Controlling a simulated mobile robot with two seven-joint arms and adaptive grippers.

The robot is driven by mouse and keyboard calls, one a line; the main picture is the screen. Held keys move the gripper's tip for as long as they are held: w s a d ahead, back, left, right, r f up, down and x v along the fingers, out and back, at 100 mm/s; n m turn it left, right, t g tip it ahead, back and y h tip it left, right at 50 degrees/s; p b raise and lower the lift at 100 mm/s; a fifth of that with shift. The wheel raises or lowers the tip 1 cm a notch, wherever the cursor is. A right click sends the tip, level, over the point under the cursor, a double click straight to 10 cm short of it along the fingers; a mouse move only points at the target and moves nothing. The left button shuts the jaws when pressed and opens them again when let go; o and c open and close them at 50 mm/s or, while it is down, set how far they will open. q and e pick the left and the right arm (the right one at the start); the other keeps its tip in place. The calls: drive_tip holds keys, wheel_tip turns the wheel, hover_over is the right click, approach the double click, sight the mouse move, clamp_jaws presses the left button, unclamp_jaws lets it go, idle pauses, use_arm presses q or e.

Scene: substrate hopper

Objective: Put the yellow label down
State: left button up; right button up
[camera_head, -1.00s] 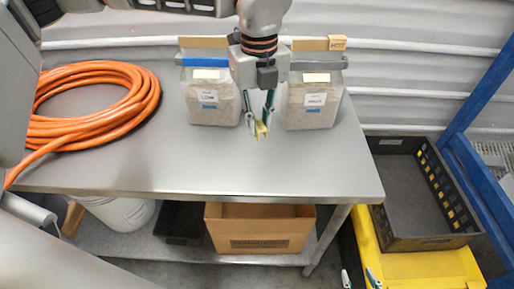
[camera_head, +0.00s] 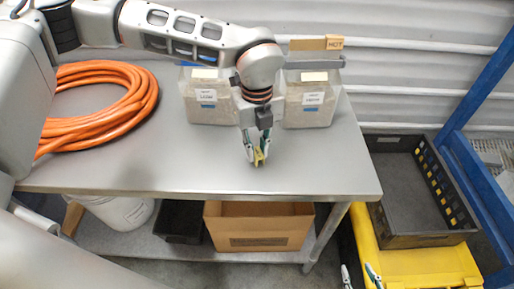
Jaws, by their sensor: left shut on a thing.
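The small yellow label (camera_head: 258,157) is between the fingertips of my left gripper (camera_head: 257,154). The gripper is shut on it and points down over the middle of the grey metal table (camera_head: 190,172), in front of two clear bags. I cannot tell whether the label touches the tabletop. The tips of my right gripper (camera_head: 360,278) show at the bottom edge, right of the table, in front of the yellow surface. They look spread apart with nothing between them.
An orange hose coil (camera_head: 140,105) lies left. A black crate (camera_head: 405,238) is right; a cardboard box (camera_head: 258,243) sits below. The front tabletop is clear.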

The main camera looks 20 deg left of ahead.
sight(257, 152)
use_arm(q)
drive_tip(key=shift+f, duration=0.1)
drive_tip(key=o, duration=0.7)
drive_tip(key=shift+r, duration=0.25)
wheel_tip(257, 152, up, 12)
drive_tip(key=shift+f+b, duration=0.1)
drive_tip(key=shift+b, duration=0.35)
